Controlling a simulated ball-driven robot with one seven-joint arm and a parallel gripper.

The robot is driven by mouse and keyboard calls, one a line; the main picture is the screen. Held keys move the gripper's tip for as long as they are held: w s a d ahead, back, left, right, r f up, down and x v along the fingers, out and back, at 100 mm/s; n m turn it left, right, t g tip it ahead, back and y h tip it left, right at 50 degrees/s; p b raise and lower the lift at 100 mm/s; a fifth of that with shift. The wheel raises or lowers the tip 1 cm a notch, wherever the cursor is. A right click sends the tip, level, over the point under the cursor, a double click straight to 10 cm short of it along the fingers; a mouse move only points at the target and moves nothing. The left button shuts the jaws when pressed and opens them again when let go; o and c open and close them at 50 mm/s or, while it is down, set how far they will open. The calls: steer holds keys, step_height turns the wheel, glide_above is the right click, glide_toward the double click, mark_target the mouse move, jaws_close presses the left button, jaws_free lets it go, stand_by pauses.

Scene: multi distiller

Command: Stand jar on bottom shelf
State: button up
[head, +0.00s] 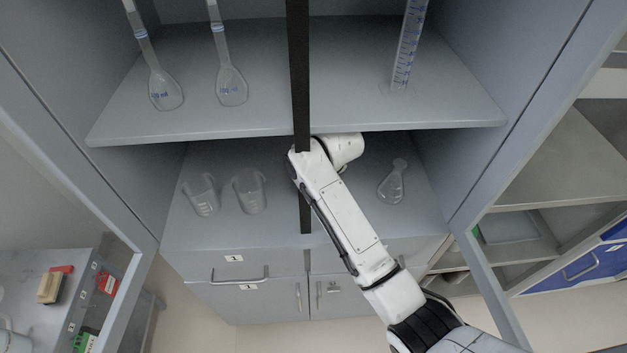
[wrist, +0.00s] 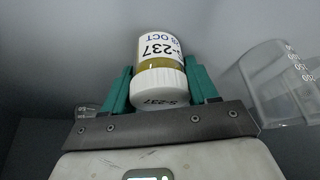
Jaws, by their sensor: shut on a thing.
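In the wrist view, my gripper (wrist: 160,67) has its green fingers on either side of a jar (wrist: 158,48) and is shut on it. The jar has a white lid marked S-237 towards my gripper, a white label with S-237 and a date ending in OCT, and yellowish contents. In the head view, my white arm reaches into the compartment above the bottom shelf (head: 275,222); my gripper and the jar are hidden behind the arm and the upper shelf. Whether the jar touches the shelf cannot be told.
Two beakers (head: 225,192) stand left of my arm on the bottom shelf, and a flask (head: 392,183) stands right. A clear beaker (wrist: 275,85) is close right of the jar in the wrist view. The upper shelf (head: 270,90) and dark centre post (head: 299,60) bound the space.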

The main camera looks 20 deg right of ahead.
steer(key=shift+f, duration=0.2)
steer(key=o, duration=1.1)
steer(key=shift+s+r, duration=0.15)
steer(key=shift+r, duration=0.35)
steer(key=s, duration=0.4)
steer(key=s+d+b, duration=0.1)
steer(key=s, duration=0.3)
steer(key=s+d, duration=0.1)
steer(key=s, duration=0.3)
steer(key=shift+r, duration=0.25)
